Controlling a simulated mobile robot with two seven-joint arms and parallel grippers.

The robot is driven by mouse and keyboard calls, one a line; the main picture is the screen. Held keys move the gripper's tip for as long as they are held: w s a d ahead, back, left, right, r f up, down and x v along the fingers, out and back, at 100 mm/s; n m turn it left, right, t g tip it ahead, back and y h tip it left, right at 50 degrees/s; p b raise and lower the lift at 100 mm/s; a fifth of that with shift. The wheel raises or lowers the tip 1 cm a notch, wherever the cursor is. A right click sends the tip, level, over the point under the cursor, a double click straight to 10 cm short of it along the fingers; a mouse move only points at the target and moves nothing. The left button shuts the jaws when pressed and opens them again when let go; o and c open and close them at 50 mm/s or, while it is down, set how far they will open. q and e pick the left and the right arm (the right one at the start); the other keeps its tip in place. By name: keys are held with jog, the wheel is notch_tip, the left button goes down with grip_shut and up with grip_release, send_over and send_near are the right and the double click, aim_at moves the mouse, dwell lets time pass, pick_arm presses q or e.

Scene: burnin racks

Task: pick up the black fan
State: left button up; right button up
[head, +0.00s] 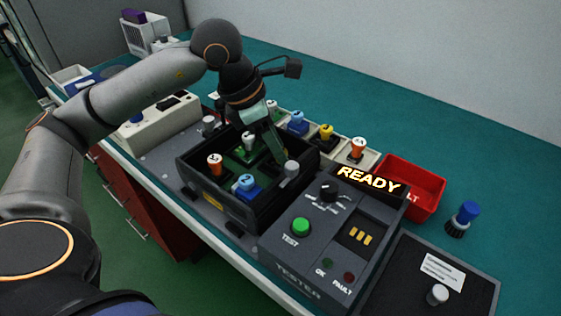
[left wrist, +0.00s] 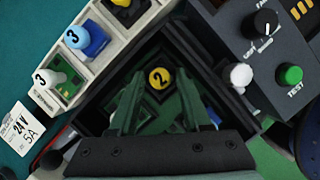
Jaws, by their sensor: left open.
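A dark, square part with a yellow knob marked 2, which looks like the black fan (left wrist: 160,78), sits in the dark open box (head: 236,212). In the left wrist view it lies just beyond my left gripper (left wrist: 160,100), whose two green fingers are open on either side of the knob. I cannot tell whether they touch it. In the head view my left gripper (head: 274,150) reaches down into the box and hides this part. The box also holds an orange-knobbed part (head: 215,162), a white-knobbed green part (head: 248,142) and a blue part (head: 247,185).
A pale rack of knobbed parts (head: 342,165) stands behind the box. A tester (head: 320,235) reading READY is to its right. Beyond are a red bin (head: 428,190), a loose blue-topped part (head: 465,215) and a black case (head: 400,285).

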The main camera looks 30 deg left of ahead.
pick_arm(q)
jog(key=shift+c, duration=0.3)
grip_shut()
dwell(0.4)
jog(key=shift+w+r, duration=0.1)
jog(key=shift+r, duration=0.4)
notch_tip(320, 180, up, 2)
jog(key=shift+r+p, duration=0.1)
jog(key=shift+p, duration=0.25)
jog(key=s+d+r+p, duration=0.2)
jog(key=s+d+r, duration=0.4)
jog(key=s+r, duration=0.3)
jog(key=s, duration=0.3)
jog(key=shift+s+d+r, duration=0.25)
jog(key=shift+d+r, duration=0.05)
jog(key=shift+r, duration=0.05)
pick_arm(e)
jog(key=shift+s+r, duration=0.15)
jog(key=shift+r, duration=0.65)
